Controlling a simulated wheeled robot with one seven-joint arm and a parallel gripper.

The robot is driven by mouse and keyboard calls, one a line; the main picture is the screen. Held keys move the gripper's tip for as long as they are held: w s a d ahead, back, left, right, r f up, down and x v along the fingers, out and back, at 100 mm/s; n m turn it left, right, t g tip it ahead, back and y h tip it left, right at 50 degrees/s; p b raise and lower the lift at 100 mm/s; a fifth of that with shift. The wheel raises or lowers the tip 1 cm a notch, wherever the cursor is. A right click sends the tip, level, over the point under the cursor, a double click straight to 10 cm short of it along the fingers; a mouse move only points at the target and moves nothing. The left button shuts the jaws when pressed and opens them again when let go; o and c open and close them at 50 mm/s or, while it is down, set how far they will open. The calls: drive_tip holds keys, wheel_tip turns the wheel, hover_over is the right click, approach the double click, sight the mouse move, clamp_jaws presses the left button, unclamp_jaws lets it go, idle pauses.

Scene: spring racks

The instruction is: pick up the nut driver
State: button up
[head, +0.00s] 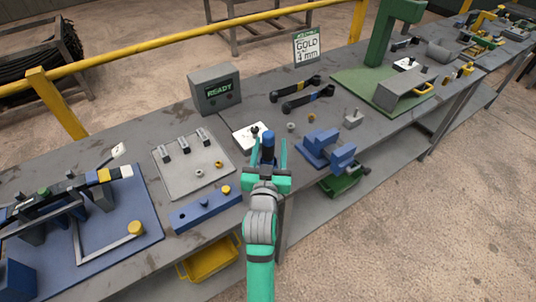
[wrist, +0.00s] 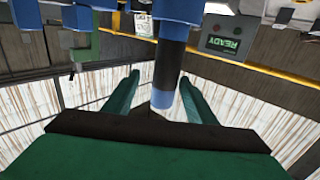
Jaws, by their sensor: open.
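A slim upright tool with a blue handle (head: 268,150) and a dark band, which looks like the nut driver, stands between the fingers of my gripper (head: 269,141) in the head view. A gap shows on both sides in the wrist view. The tool's lower end is hidden in the head view.
A grey display box (head: 215,90) reading READY stands behind. Blue blocks (head: 330,147) sit just right of my gripper. A grey plate (head: 190,180) with small parts and a blue bar (head: 206,209) lie to the left. Two black wrenches (head: 306,97) lie farther back.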

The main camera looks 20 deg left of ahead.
drive_tip(key=shift+a+x, duration=0.2)
drive_tip(key=shift+x, duration=1.15)
drive_tip(key=shift+a+x, duration=0.15)
drive_tip(key=shift+x, duration=1.2)
drive_tip(key=shift+s+r, duration=0.1)
drive_tip(key=shift+s, duration=0.05)
drive_tip(key=shift+r, duration=0.1)
clamp_jaws()
